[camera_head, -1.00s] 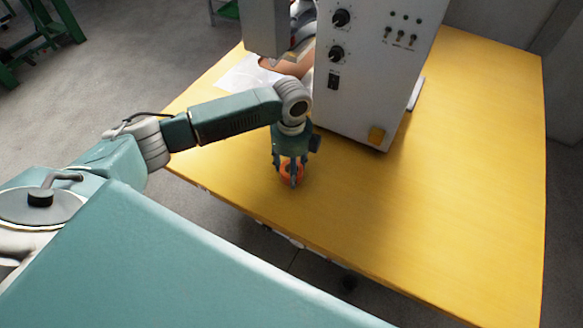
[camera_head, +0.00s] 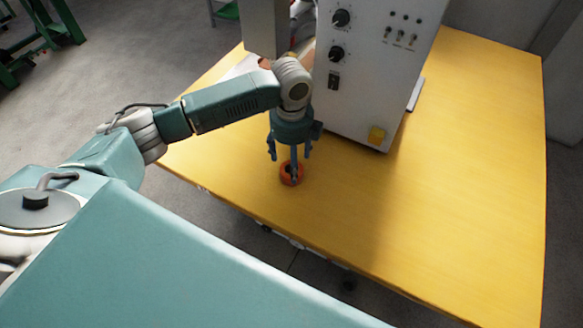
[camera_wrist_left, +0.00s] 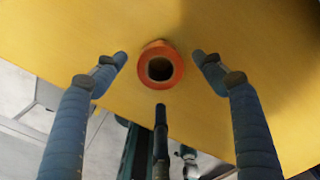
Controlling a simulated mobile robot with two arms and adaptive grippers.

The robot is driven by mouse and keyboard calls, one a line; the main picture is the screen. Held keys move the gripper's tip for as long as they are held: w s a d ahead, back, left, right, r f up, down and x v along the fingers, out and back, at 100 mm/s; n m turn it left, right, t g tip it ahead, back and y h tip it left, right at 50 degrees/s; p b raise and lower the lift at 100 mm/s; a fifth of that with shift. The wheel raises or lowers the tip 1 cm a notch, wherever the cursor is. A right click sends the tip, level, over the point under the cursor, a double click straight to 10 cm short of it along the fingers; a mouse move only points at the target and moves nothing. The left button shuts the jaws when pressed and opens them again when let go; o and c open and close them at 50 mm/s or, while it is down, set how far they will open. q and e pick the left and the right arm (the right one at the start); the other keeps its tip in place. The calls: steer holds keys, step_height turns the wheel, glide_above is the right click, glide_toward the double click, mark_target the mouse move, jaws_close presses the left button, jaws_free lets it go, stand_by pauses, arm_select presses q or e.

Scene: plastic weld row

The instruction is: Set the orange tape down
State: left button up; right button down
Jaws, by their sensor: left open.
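The orange tape (camera_head: 291,173) is a small roll lying flat on the yellow table (camera_head: 450,170), near its front left edge. My left gripper (camera_head: 291,165) is open just above the roll, its fingers spread apart. In the left wrist view the tape (camera_wrist_left: 160,47) shows from above with its dark hole facing the camera. The open fingers of my left gripper (camera_wrist_left: 160,75) stand around it and apart from it, holding nothing. My right gripper is in neither view.
A white machine (camera_head: 375,60) with knobs and switches stands on the table just behind the tape. The table to the right is clear. The table's front edge lies close to the tape, with grey floor beyond. Green-legged furniture (camera_head: 40,40) stands far left.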

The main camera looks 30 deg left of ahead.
arm_select(q)
step_height(320, 180, up, 8)
steer(key=shift+f, duration=0.15)
stand_by(0.6)
